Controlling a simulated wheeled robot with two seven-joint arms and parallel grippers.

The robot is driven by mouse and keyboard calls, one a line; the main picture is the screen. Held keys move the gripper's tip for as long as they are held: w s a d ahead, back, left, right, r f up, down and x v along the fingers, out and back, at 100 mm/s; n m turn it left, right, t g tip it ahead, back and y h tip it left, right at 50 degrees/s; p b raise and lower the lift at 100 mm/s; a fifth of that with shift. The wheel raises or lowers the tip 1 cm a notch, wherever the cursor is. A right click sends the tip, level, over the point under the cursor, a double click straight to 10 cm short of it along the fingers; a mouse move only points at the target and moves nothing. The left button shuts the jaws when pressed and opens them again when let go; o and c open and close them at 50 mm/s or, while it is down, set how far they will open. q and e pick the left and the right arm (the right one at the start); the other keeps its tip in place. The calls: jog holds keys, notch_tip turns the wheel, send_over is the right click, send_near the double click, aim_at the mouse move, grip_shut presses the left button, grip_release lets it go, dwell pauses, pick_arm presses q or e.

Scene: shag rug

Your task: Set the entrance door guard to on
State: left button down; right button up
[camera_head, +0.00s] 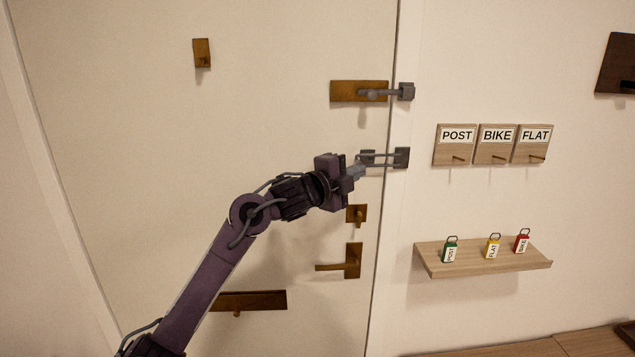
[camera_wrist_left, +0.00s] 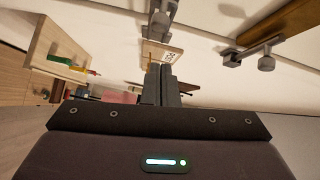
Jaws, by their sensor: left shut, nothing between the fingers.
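The door guard (camera_head: 385,158) is a grey metal bar fitting at the edge of the cream entrance door (camera_head: 130,130). Its bar reaches across the gap between the dark plate on the frame side and a small dark piece on the door. My left gripper (camera_head: 358,171) is shut and empty, its fingertips just below and left of the guard's door end. I cannot tell whether they touch it. In the left wrist view the shut fingers (camera_wrist_left: 160,84) point toward a grey metal fitting (camera_wrist_left: 160,20), likely the guard. My right gripper is out of view.
Above is a brass plate with a grey bolt (camera_head: 372,92); below are a brass knob (camera_head: 357,214) and a lever handle (camera_head: 350,262). A letter plate (camera_head: 262,300) sits low.

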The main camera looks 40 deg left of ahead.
pick_arm(q)
jog(key=s+a+b, duration=0.4)
jog(key=s, duration=0.5)
jog(key=shift+a, duration=0.2)
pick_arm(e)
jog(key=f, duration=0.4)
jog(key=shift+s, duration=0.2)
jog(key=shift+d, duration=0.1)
